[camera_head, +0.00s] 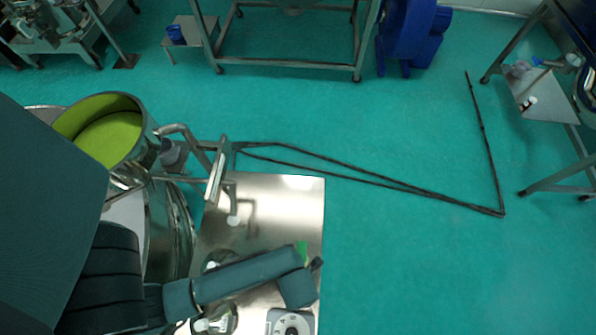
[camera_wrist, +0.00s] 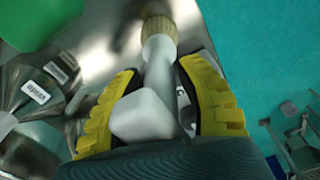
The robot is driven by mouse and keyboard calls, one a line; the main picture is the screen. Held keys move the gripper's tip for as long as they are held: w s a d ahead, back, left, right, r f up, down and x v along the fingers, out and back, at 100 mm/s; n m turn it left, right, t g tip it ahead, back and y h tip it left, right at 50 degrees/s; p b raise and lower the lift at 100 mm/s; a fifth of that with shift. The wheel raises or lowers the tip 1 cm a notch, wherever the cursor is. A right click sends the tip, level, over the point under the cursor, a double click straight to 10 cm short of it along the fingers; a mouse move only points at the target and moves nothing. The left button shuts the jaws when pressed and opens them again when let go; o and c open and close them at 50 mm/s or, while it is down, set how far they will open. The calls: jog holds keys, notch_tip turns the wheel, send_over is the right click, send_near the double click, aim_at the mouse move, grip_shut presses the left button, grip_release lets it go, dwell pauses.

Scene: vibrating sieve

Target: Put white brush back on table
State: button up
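The white brush (camera_wrist: 160,62) shows in the wrist view, with a pale handle and tan bristles at its far end. My gripper (camera_wrist: 163,88), with yellow and black fingers, is closed around the handle. The bristles point away from my gripper, over the steel table (camera_wrist: 110,15). I cannot tell whether they touch it. In the head view the steel table (camera_head: 277,205) lies under my arm, which hides the brush and the fingertips.
A green object (camera_wrist: 38,22) and labelled steel vessels (camera_wrist: 38,92) are beside the brush. The sieve with a green interior (camera_head: 110,138) stands left. The table's upper right is clear.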

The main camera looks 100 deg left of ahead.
jog(key=shift+o, duration=0.2)
jog(key=shift+r, duration=0.1)
jog(key=r+b, duration=0.1)
jog(key=r, duration=1.1)
jog(key=shift+a, duration=0.2)
jog(key=w+a+r+n+t+y, duration=0.15)
jog(key=w+r+n+t, duration=0.3)
jog(key=w+r, duration=0.55)
jog(key=w+r+n+t+y, duration=0.2)
jog(key=w+r+n+t, duration=0.4)
jog(key=w, duration=0.6)
jog(key=w+d+r+n+t+h, duration=0.1)
jog(key=d+r+t, duration=0.3)
jog(key=r, duration=0.7)
jog(key=w+d+r+n+t+h, duration=0.1)
jog(key=d+r+n+t, duration=0.2)
jog(key=r, duration=0.9)
jog(key=w+d+r+n+t+h, duration=0.1)
jog(key=d+r+n+t+h, duration=0.1)
jog(key=d+r+n+t, duration=0.2)
jog(key=d+r, duration=0.3)
jog(key=r, duration=0.4)
jog(key=shift+r+t, duration=0.35)
jog(key=shift+r, duration=0.05)
